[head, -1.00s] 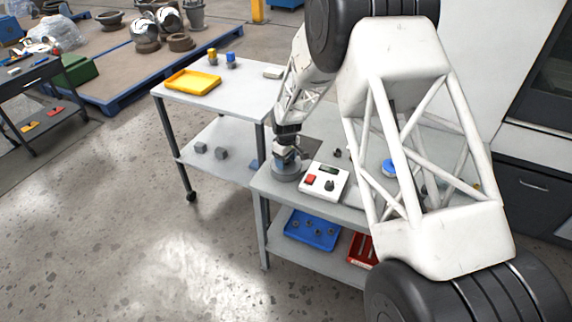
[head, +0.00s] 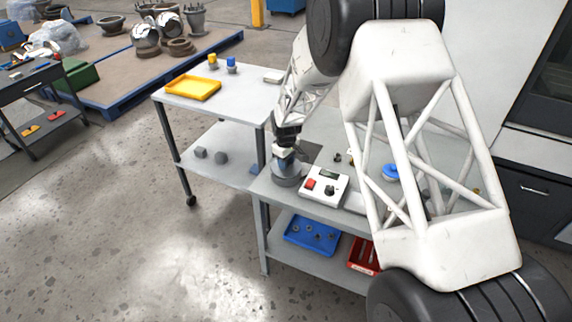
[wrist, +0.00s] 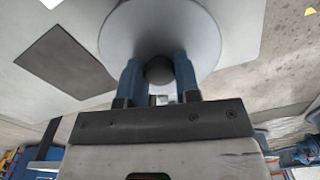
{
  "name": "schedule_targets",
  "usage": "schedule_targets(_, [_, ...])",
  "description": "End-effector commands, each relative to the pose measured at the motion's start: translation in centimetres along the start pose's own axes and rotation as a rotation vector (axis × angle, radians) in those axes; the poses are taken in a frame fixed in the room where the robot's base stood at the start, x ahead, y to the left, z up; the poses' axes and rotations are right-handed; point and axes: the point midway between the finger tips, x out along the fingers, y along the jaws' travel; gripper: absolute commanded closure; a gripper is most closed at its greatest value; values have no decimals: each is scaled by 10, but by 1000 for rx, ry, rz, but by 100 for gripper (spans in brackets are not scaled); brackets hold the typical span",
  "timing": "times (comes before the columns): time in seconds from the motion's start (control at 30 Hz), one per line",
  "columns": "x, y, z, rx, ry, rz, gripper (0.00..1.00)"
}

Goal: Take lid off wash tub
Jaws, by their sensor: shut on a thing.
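The wash tub (head: 287,181) is a small round grey vessel at the near left corner of the grey bench. My gripper (head: 284,155) is right above it, pointing down. In the wrist view my gripper's two blue fingers (wrist: 158,80) are shut on the dark round knob (wrist: 159,69) of the pale grey round lid (wrist: 160,25). The lid fills the top middle of that view and hides what is under it. I cannot tell whether the lid touches the tub's rim or is slightly above it.
A white control box (head: 324,186) with a red button stands close right of the tub. A blue round part (head: 390,171) lies farther right, partly behind my arm. A white cart (head: 218,98) with a yellow tray (head: 193,87) stands to the left. A dark mat (wrist: 68,62) lies beside the lid.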

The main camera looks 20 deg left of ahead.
Motion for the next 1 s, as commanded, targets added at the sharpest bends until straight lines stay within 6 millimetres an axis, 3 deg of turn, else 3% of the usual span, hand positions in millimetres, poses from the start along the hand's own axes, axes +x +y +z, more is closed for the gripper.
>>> schedule_targets(0.17, [-24, 0, -1, 0, 3, 2, 94])
schedule_targets(1.0, [-35, -78, 99, 0, 1, 1, 94])
